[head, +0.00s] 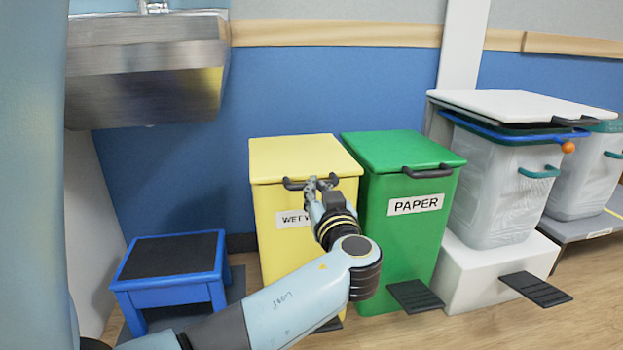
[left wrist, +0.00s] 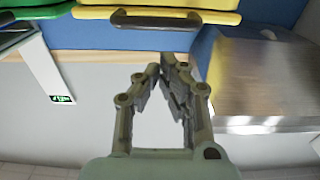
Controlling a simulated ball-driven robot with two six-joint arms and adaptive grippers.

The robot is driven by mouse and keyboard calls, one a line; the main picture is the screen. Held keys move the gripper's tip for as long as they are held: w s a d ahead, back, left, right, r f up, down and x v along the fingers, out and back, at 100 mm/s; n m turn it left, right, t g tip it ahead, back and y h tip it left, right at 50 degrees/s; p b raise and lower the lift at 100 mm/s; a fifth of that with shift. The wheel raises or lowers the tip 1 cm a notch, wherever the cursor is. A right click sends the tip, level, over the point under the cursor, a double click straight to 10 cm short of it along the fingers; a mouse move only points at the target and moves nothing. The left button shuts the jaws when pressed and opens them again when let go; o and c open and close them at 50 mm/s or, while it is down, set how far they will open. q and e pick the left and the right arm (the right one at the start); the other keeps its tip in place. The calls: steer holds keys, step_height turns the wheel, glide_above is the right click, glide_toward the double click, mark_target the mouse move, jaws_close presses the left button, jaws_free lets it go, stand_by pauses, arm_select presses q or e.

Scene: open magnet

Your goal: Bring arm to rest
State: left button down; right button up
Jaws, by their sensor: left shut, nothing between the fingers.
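My left arm (head: 295,300) reaches in from the lower left of the head view, bent at a joint, toward the front of the yellow bin (head: 300,160). My left gripper (head: 322,181) is shut and empty in front of the bin's dark handle (head: 292,184) and overlaps it in the picture. In the left wrist view, the fingertips (left wrist: 166,62) meet, with a gap in the picture between them and the handle (left wrist: 175,20). The yellow lid looks closed. My right gripper is not in view.
A green bin labelled PAPER (head: 405,215) stands close right of the yellow one. A clear bin (head: 500,185) with a white lid stands further right. A blue step stool (head: 172,270) is at left, below a metal sink (head: 145,70). Pedals stick out at floor level.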

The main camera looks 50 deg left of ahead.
arm_select(q)
steer(key=d, duration=0.1)
steer(key=s+d+f, duration=0.2)
steer(key=d, duration=0.1)
